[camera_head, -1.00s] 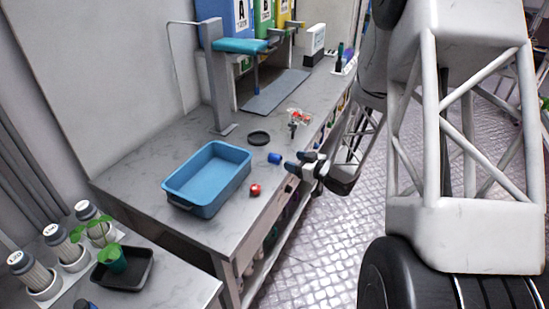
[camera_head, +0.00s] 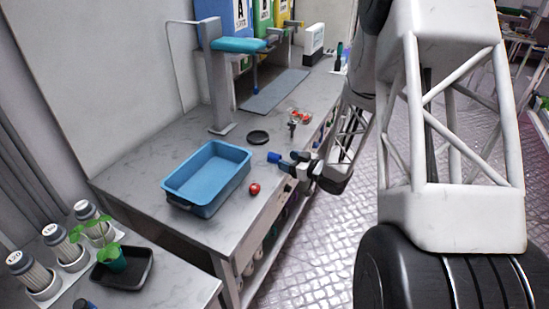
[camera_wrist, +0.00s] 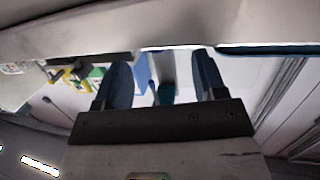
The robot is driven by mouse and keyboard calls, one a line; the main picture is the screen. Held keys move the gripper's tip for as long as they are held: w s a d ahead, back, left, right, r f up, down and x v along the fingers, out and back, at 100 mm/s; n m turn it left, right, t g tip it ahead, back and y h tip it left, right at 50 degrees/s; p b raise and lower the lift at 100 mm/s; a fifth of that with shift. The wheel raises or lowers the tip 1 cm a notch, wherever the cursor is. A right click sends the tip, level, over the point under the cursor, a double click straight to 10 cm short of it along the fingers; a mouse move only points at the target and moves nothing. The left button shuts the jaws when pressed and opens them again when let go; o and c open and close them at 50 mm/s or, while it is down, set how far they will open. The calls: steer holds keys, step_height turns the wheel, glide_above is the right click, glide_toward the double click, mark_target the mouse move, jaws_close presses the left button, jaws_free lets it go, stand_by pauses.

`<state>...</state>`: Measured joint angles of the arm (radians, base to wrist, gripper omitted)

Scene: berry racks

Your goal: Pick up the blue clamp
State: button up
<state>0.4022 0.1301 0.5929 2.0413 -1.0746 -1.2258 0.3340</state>
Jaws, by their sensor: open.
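A small blue piece (camera_head: 273,157), which may be the blue clamp, lies on the grey table near its front edge, to the right of the blue tray. It is too small to make out its shape. My gripper (camera_head: 291,161) is open, low over the table edge, with its fingertips pointing left. The fingertips are right beside the blue piece; I cannot tell whether they touch it. In the wrist view, my gripper's two dark fingers (camera_wrist: 162,82) stand apart, with a teal part showing between them, and the blue piece cannot be made out.
A blue tray (camera_head: 229,188) stands to the left, with a red ball (camera_head: 254,189) by its right side. A black disc (camera_head: 258,137) lies behind. A grey stand (camera_head: 217,90) with a teal arm (camera_head: 239,45) rises farther back. Small red items (camera_head: 300,117) lie beyond my gripper.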

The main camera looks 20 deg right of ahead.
mark_target(280, 156)
stand_by(0.3)
steer(key=shift+x, duration=2.65)
steer(key=shift+w+r, duration=0.1)
steer(key=shift+r, duration=0.1)
steer(key=shift+d, duration=0.1)
steer(key=shift+c, duration=0.4)
steer(key=c, duration=0.8)
